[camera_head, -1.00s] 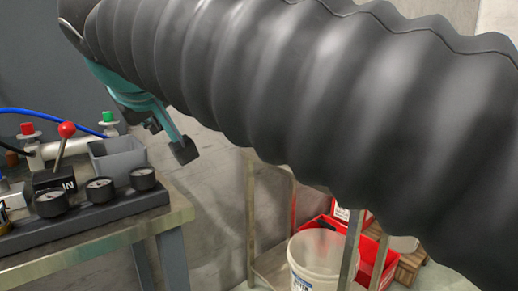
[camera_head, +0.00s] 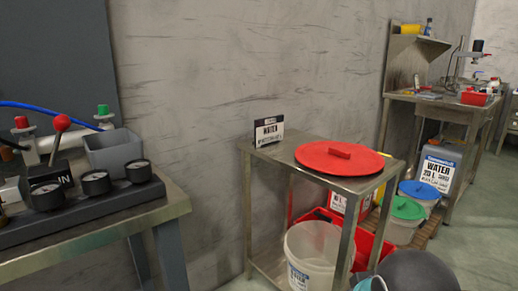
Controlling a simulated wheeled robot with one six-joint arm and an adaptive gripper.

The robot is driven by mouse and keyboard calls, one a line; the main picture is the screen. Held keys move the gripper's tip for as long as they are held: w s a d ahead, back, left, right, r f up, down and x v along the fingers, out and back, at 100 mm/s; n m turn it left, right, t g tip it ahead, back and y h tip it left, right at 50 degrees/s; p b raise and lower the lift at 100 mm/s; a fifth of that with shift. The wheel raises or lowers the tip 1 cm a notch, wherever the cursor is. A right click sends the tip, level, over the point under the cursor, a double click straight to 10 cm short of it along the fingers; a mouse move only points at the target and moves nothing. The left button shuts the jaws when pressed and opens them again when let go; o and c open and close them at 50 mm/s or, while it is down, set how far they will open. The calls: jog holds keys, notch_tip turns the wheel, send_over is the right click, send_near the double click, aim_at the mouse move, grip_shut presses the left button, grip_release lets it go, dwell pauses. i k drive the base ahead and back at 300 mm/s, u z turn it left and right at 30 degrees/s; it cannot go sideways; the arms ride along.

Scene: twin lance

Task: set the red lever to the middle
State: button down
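The red lever (camera_head: 60,130) has a red ball knob on a thin metal rod. It stands on a dark block marked "IN" on the bench at the left, and its rod leans a little to the right. My gripper (camera_head: 370,284) shows only as a teal piece at the bottom edge, right of centre, beside a dark rounded part of my arm. It is far from the lever, and its fingertips are cut off or too unclear to read.
Several black gauges (camera_head: 96,182) sit in front of the lever, with a grey bin (camera_head: 113,151) beside it. Red and green capped valves stand nearby. A steel side table (camera_head: 284,156) bears a red lid (camera_head: 340,158). A white bucket (camera_head: 311,255) stands below.

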aim_at(63, 122)
jog(key=u, duration=0.05)
jog(key=i, duration=0.35)
jog(key=u, duration=1.8)
jog(key=k, duration=0.5)
